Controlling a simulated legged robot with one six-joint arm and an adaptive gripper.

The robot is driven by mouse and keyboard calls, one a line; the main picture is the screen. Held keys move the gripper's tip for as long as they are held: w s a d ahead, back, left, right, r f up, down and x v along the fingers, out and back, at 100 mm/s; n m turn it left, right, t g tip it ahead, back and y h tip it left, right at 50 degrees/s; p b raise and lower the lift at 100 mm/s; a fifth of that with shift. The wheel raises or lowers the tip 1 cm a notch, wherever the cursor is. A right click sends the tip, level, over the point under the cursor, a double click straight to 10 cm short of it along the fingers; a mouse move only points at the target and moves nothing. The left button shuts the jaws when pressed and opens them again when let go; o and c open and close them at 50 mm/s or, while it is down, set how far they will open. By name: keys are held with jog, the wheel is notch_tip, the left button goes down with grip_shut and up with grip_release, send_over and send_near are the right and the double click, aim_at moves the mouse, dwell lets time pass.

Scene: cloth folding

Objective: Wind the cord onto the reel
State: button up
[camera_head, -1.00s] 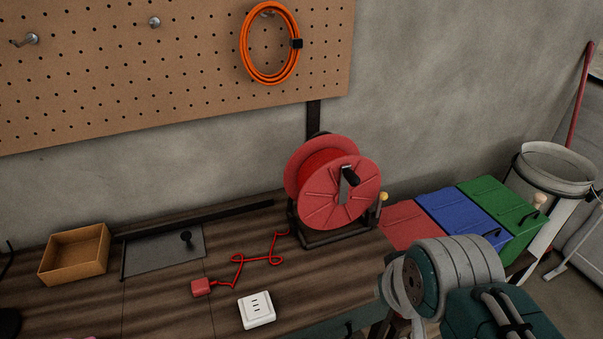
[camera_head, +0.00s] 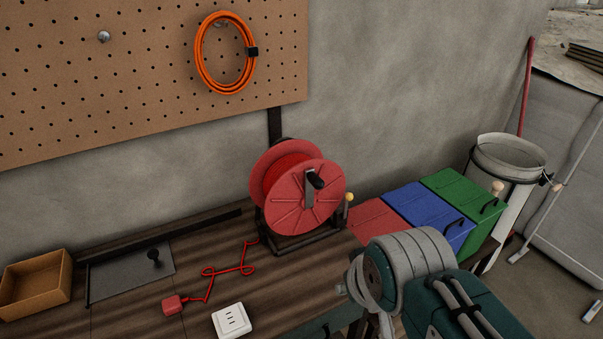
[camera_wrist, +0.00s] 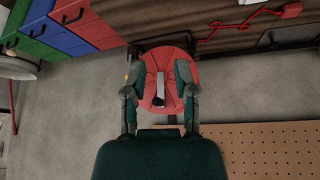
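A red cord reel (camera_head: 300,190) stands upright in a black frame on the wooden workbench. A black crank handle (camera_head: 315,181) sits on its front face. The red cord (camera_head: 226,270) trails in loose loops across the bench from the reel to a red plug block (camera_head: 173,304). In the wrist view, which is turned upside down, my gripper (camera_wrist: 161,62) is open and empty, its two fingers on either side of the reel (camera_wrist: 168,88) in the picture. The handle (camera_wrist: 159,97) shows between them. I cannot tell the distance. The head view does not clearly show my fingertips.
A white socket (camera_head: 232,320) lies near the bench's front edge. An open cardboard box (camera_head: 38,283) and a grey plate (camera_head: 130,272) are to the left. Red, blue and green (camera_head: 462,198) boxes stand right of the reel. A coil of orange cord (camera_head: 202,62) hangs on the pegboard.

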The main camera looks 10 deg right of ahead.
jog(key=shift+o, duration=0.2)
jog(key=w+d+m+t+h, duration=0.1)
jog(key=w+d+t, duration=0.3)
jog(key=w, duration=0.8)
jog(key=shift+d+f+t+h, duration=0.25)
jog(key=shift+d+h, duration=0.25)
jog(key=shift+d, duration=0.5)
jog(key=n+t+y, duration=0.2)
jog(key=t+y, duration=0.5)
send_near(313, 179)
jog(key=f, duration=0.1)
jog(key=x, duration=1.1)
jog(key=shift+w+d, duration=0.2)
jog(key=shift+d, duration=0.2)
grip_shut()
